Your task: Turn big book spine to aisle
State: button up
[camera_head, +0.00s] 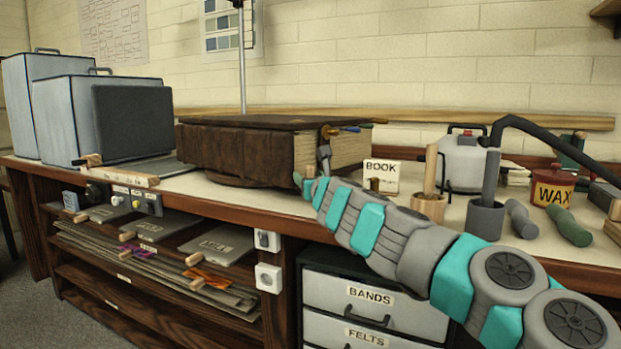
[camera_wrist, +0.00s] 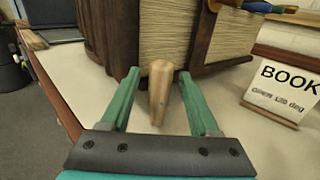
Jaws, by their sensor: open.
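The big book (camera_head: 240,148) lies flat on a low round brown base (camera_head: 240,181) on the bench. Its dark brown ridged spine faces front-left and its cream page edges face right. In the wrist view the page edges of the book (camera_wrist: 148,27) stand just beyond my fingers. A wooden peg (camera_wrist: 160,88) sits between my two green fingers, with a gap on each side. My gripper (camera_wrist: 159,74) is open around the peg and apart from it. In the head view my gripper (camera_head: 309,184) is at the book's near right corner.
A BOOK sign (camera_head: 381,176) marked "OPEN 120 deg" stands right of the book. Wooden-handled tools (camera_head: 429,190), a grey pot (camera_head: 485,219) and a WAX jar (camera_head: 553,190) crowd the right. A dark laptop-like panel (camera_head: 135,120) stands left. A metal post rises behind the book.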

jog(key=shift+s, duration=0.1)
jog(key=s, duration=0.2)
jog(key=s+d+b, duration=0.1)
jog(key=s, duration=0.2)
jog(key=shift+s+d, duration=0.1)
jog(key=shift+s, duration=1.15)
jog(key=shift+d, duration=0.1)
jog(key=shift+c, duration=0.4)
